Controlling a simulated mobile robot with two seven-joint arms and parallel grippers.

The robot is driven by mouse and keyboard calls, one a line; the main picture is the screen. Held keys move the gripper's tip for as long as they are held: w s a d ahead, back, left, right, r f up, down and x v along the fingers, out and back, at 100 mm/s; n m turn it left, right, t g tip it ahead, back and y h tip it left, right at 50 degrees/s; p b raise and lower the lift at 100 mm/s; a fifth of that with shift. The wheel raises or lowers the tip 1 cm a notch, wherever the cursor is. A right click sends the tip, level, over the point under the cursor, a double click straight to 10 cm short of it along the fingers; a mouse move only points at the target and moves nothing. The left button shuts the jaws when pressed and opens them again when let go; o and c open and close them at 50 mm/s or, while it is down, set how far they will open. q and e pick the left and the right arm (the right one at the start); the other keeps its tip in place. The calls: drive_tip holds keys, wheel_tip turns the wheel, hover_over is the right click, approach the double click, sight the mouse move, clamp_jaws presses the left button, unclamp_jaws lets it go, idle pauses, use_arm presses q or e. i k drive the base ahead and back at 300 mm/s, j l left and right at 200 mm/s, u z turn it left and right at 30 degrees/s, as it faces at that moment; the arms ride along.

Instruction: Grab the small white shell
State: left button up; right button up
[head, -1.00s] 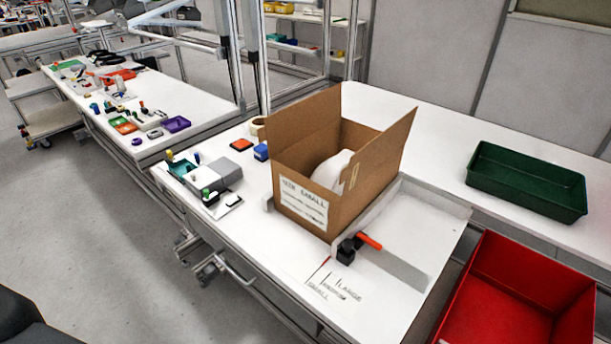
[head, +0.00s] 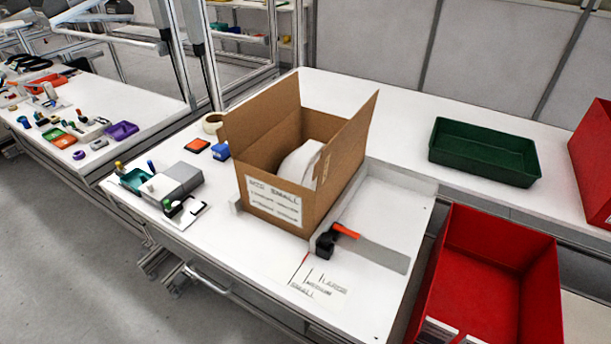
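The small white shell (head: 299,163) is inside an open cardboard box (head: 272,204) on the white table. Only its upper curved part shows; the box walls hide the rest. The box has raised flaps at the left and right and a white label on its front that appears to read "SMALL". Neither of my grippers is in the head view.
A green tray (head: 484,153) stands at the back right of the table (head: 245,247). A red bin (head: 490,290) is at the right front, another red bin (head: 593,160) at the far right. A black and orange clamp (head: 333,239) sits by the box. Small parts lie left.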

sight(297, 167)
drive_tip(key=z, duration=2.05)
drive_tip(key=k+j, duration=1.2)
